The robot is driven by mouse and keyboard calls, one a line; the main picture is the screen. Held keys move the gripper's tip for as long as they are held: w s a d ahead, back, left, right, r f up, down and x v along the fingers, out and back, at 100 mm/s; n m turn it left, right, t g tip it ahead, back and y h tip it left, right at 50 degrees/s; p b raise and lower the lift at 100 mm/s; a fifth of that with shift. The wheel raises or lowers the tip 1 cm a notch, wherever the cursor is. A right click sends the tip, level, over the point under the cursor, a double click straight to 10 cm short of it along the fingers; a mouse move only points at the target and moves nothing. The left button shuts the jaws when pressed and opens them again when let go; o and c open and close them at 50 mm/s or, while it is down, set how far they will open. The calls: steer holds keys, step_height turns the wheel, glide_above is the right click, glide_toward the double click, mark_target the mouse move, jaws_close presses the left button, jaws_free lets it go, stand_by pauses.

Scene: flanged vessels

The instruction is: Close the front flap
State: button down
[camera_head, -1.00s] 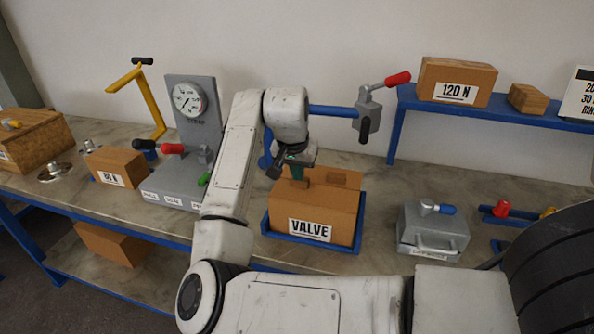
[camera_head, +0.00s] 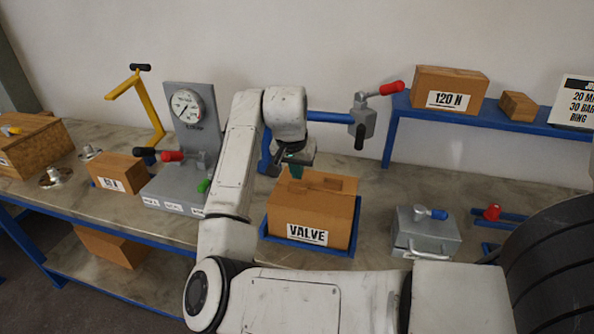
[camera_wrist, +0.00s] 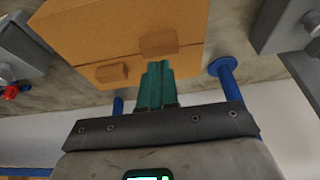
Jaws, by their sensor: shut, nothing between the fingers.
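A cardboard box (camera_head: 310,211) labelled VALVE sits upright in a blue tray (camera_head: 357,222) on the bench. Its top looks nearly flat, with a darker brown patch (camera_head: 330,183) near the back. No flap clearly stands up, and I cannot tell the front flap apart from the rest of the top. My gripper (camera_head: 296,174) points down over the back left of the top, its green fingers together and empty. In the wrist view, the fingers (camera_wrist: 155,80) are close to the box (camera_wrist: 125,30), beside two darker patches; I cannot tell whether they touch it.
A gauge stand (camera_head: 192,125) is left of the box, a grey metal case (camera_head: 425,235) right of it. Behind, a blue bar with a grey clamp (camera_head: 362,118) reaches over the bench. A blue shelf (camera_head: 440,112) carries boxes at the back right.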

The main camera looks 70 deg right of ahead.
step_height(320, 180, up, 2)
steer(key=shift+d+r+p, duration=0.1)
steer(key=shift+p, duration=0.45)
steer(key=d+b+v, duration=0.1)
steer(key=v, duration=0.8)
steer(key=shift+r+b, duration=0.3)
steer(key=shift+r, duration=0.1)
steer(key=shift+f, duration=0.1)
steer(key=a+f+n, duration=0.1)
steer(key=f, duration=0.2)
steer(key=a+f+n+h, duration=0.1)
steer(key=f+n, duration=0.1)
steer(key=f, duration=0.2)
steer(key=a+f+n+h, duration=0.1)
steer(key=f, duration=0.2)
steer(key=shift+a+f+n+t, duration=0.1)
steer(key=shift+f+n+t, duration=0.1)
steer(key=shift+n+t, duration=0.15)
steer(key=s+a+f+n+y, duration=0.1)
steer(key=s+a+f+n, duration=0.25)
steer(key=a+f, duration=0.45)
steer(key=s+a+f+n+y, duration=0.25)
steer(key=a+f+n, duration=0.25)
steer(key=a+f, duration=0.3)
steer(key=s+a+f+n+y, duration=0.2)
steer(key=s+a+f, duration=0.5)
steer(key=s+a, duration=0.2)
steer(key=shift+a+n, duration=0.3)
steer(key=shift+a, duration=0.2)
